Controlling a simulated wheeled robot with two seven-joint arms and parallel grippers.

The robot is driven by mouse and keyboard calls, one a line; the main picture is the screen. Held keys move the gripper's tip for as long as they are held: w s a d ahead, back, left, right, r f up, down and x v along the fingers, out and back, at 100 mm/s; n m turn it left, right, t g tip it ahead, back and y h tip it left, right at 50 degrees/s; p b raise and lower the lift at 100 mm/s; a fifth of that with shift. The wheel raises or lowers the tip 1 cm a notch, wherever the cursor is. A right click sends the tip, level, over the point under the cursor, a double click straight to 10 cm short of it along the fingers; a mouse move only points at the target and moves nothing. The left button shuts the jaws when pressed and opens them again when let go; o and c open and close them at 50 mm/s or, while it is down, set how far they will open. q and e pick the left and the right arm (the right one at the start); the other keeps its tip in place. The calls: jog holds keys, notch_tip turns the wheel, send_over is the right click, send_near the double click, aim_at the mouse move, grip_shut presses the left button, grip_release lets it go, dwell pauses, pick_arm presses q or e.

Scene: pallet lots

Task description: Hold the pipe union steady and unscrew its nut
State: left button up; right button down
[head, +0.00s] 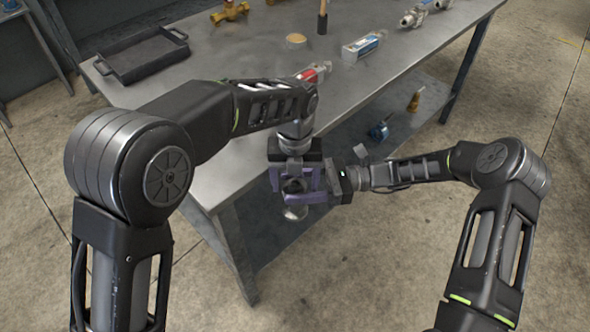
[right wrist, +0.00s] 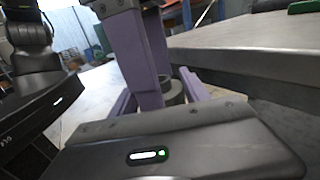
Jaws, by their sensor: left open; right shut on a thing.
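The pipe union is mostly hidden by the purple gripper fingers. A grey ring-shaped part of it (right wrist: 173,92) shows between the fingers in the right wrist view. A silver rounded end (head: 295,213), seemingly the union's, shows just below the fingers in the head view. My right gripper (right wrist: 178,80) is shut on the union from the right, in front of the bench's near edge. My left gripper (head: 296,184) comes down from above, its fingers open close over the union's top. I cannot tell whether they touch it, and the nut is not clearly visible.
The metal bench (head: 235,135) lies just behind the grippers.

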pick_arm(q)
jog(key=shift+f, duration=0.6)
jog(key=c, duration=1.4)
jog(key=n, duration=0.3)
jog(key=shift+c, duration=0.2)
jog(key=o, duration=1.6)
jog(key=shift+c, duration=0.2)
